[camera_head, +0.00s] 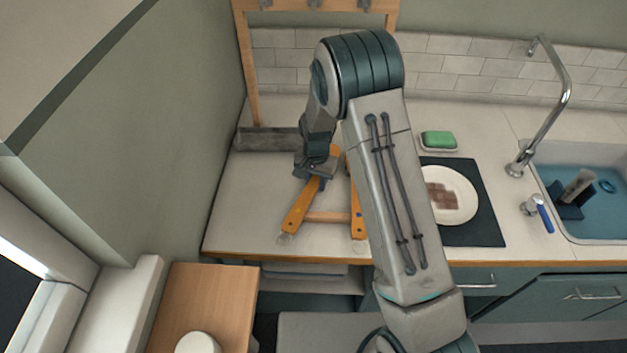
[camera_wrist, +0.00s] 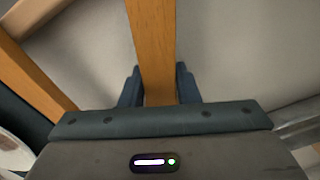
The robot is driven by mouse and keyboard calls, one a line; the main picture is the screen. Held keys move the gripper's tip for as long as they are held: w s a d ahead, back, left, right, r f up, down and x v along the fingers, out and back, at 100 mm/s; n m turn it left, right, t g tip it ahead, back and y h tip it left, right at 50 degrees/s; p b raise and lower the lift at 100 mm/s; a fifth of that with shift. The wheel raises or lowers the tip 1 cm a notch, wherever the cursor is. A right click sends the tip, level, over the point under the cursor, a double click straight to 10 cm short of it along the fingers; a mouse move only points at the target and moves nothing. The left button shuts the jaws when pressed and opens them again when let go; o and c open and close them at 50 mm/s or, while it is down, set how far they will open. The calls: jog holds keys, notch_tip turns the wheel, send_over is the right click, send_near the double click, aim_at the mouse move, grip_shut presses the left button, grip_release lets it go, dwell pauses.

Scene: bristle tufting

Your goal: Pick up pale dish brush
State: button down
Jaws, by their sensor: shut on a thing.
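Two orange-wood handles lie on the pale counter: the left one (camera_head: 299,208) slants and has a ring at its near end, and the right one (camera_head: 356,212) is partly behind my arm. A paler wooden bar (camera_head: 327,217) lies between them. My gripper (camera_head: 314,175) is shut on the left handle, which runs between the fingers in the wrist view (camera_wrist: 152,50). I cannot tell which piece is the pale dish brush; no bristles show clearly.
A grey block (camera_head: 267,139) lies at the back left against the wall. A white plate (camera_head: 452,195) with brown marks sits on a dark mat (camera_head: 478,232) right of my arm. A green sponge (camera_head: 438,139) and a sink (camera_head: 612,210) with a tall tap (camera_head: 563,95) are farther right.

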notch_tip(320, 180, up, 18)
jog(key=b, duration=0.2)
dwell(0.4)
jog(key=shift+d, duration=0.1)
dwell(0.6)
